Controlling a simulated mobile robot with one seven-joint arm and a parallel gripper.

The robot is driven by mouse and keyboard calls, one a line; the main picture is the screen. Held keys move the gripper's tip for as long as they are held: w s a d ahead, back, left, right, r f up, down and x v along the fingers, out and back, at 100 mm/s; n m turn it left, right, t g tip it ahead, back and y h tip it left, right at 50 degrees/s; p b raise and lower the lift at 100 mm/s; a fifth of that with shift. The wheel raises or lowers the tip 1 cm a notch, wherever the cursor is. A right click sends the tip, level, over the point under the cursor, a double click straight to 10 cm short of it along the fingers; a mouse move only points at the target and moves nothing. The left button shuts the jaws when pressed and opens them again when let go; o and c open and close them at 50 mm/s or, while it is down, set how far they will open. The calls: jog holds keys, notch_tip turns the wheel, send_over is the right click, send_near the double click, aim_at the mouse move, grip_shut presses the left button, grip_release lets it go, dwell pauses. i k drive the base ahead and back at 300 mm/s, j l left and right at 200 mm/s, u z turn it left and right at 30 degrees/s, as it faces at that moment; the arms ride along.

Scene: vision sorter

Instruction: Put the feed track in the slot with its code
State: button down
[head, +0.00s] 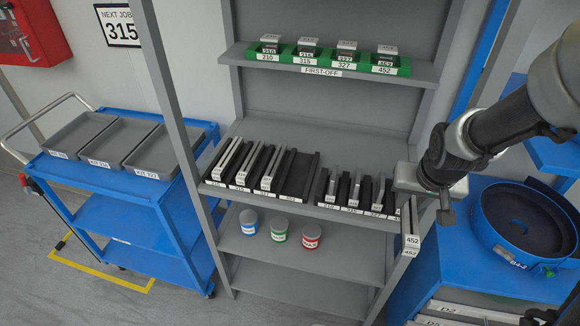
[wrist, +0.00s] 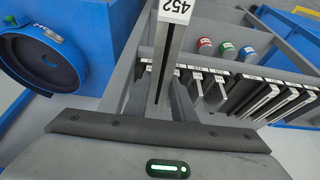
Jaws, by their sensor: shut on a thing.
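My gripper (head: 422,188) is shut on a feed track (head: 406,222) with a white 452 label on its end, at the right front edge of the shelf. In the wrist view the track (wrist: 168,55) stands between the fingers (wrist: 172,102), label away from me. The rack on the shelf has a left group of wide slots. Three hold pale tracks (head: 270,167); the fourth, dark wide slot (head: 297,178) is empty, its small label apparently 452. A right group of narrower slots holds several smaller tracks (head: 354,190). Its right end is partly hidden by the held track.
A green FIRST-OFF board (head: 372,66) with labelled blocks sits on the upper shelf. Blue, green and red pots (head: 280,232) stand on the shelf below. A blue trolley (head: 95,172) with grey trays is left; a blue bowl feeder (head: 500,245) is close on the right.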

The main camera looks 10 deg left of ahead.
aim_at(299, 173)
jog(key=i+j, duration=0.15)
jog(key=j, duration=0.2)
jog(key=i+j, duration=0.15)
jog(key=j, duration=0.25)
jog(key=i+j, duration=0.1)
jog(key=j, duration=0.25)
jog(key=i+j, duration=0.15)
jog(key=j, duration=0.25)
